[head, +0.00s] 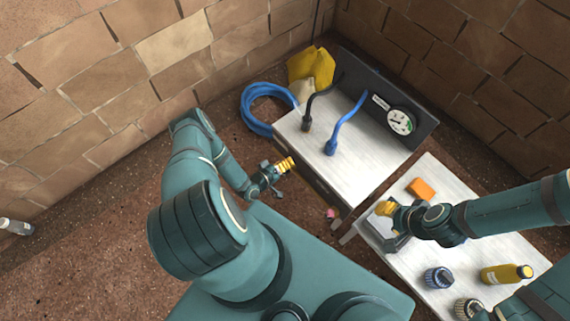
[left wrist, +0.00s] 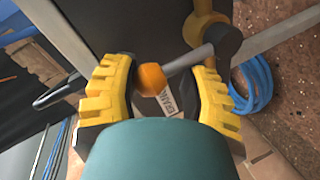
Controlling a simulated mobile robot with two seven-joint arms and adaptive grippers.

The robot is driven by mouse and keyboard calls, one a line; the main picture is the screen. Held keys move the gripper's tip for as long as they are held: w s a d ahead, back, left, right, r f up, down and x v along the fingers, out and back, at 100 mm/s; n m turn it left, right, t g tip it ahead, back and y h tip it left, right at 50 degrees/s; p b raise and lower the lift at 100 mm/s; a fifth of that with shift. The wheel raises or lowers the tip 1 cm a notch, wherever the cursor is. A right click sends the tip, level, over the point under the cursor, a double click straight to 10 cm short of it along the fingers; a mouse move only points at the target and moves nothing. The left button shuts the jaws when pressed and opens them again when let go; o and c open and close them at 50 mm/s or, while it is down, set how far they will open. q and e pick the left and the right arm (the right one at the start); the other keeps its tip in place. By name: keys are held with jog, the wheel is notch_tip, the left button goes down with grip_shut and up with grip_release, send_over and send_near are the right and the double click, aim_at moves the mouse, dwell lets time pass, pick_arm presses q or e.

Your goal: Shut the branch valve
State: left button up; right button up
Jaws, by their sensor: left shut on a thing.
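In the left wrist view the branch valve shows as a grey lever (left wrist: 187,61) with an orange knob (left wrist: 152,79) at its end and a dark round hub (left wrist: 222,39) at the other. A pale label (left wrist: 171,101), partly hidden, lies behind the knob. My left gripper (left wrist: 156,88) has its yellow ridged fingers on either side of the knob and is shut on it. In the head view my left gripper (head: 285,165) is at the left side of the white-topped bench; the valve is hidden there. My right gripper (head: 385,209) is over the right-hand table; its opening cannot be made out.
The bench (head: 355,175) carries a blue hose (head: 345,122), a black hose and a panel with a gauge (head: 400,121). The right table (head: 455,178) holds an orange block (head: 422,188), a yellow bottle (head: 506,273) and dark knobs.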

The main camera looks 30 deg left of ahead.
pick_arm(q)
jog(key=shift+s+a+f, duration=0.15)
jog(key=shift+s+f, duration=0.1)
jog(key=shift+f, duration=0.05)
jog(key=o, duration=1.5)
jog(key=shift+w, duration=0.1)
jog(key=shift+r, duration=0.15)
jog(key=shift+w+r, duration=0.1)
jog(key=shift+r, duration=0.5)
notch_tip(320, 180, up, 9)
jog(key=shift+f, duration=0.15)
